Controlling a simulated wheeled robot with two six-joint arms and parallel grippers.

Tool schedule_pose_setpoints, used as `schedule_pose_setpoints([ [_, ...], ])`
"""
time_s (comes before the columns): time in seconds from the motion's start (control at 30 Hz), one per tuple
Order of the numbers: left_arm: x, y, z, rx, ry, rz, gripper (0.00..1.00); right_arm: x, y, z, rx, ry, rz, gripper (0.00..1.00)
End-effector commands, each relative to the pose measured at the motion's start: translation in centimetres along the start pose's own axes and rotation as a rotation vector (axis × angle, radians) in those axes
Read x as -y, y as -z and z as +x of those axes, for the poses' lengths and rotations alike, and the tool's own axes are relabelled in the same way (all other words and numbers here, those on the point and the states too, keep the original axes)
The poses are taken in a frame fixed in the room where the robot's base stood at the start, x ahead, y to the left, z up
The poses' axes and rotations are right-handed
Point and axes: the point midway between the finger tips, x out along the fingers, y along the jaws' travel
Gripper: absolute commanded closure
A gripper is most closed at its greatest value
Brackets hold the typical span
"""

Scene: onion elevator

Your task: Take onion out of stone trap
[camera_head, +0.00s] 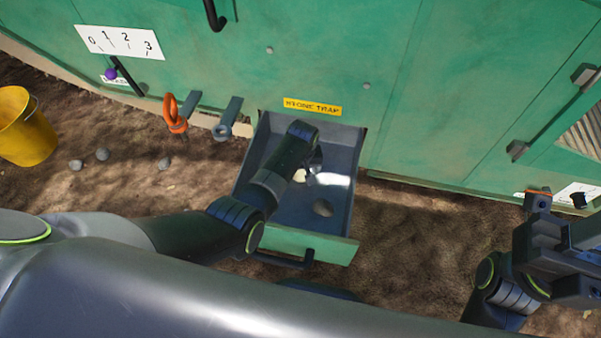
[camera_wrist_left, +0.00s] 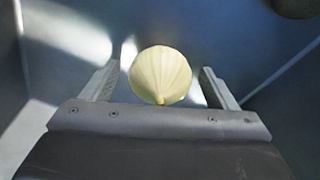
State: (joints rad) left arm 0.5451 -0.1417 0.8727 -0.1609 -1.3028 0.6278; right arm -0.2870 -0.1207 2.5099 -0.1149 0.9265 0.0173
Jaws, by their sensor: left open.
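The stone trap is a pulled-out grey drawer (camera_head: 340,190) with a green front, below a yellow "STONE TRAP" label. A pale yellow onion (camera_head: 300,175) lies inside it, partly hidden by my left arm. In the left wrist view the onion (camera_wrist_left: 160,76) is between the two fingers of my left gripper (camera_wrist_left: 160,85). The fingers are open, with a gap on each side of the onion. In the head view the left gripper (camera_head: 312,165) reaches down into the drawer. My right gripper (camera_head: 565,250) is at the right edge, away from the drawer; its jaw state is unclear.
A dark stone (camera_head: 323,208) lies in the drawer near its front. A yellow bucket (camera_head: 25,128) and several grey stones (camera_head: 102,154) are on the soil at the left. An orange hook (camera_head: 174,115) hangs on the green machine wall (camera_head: 300,60) left of the drawer.

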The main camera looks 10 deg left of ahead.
Motion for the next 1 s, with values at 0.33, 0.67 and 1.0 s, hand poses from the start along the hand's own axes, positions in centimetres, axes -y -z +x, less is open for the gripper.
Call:
schedule_pose_setpoints([
  [0.33,0.0,0.0,-0.1,0.000,0.000,0.000,0.56,0.0,0.0,0.0,0.002,0.005,0.003,0.64],
  [0.67,0.0,0.0,-0.2,0.000,0.000,0.000,0.69,0.0,0.0,0.0,0.010,0.008,0.002,0.64],
  [1.0,0.0,0.6,-4.5,-0.001,-0.001,0.000,0.69,-0.2,0.1,3.0,0.021,0.030,0.038,0.64],
])
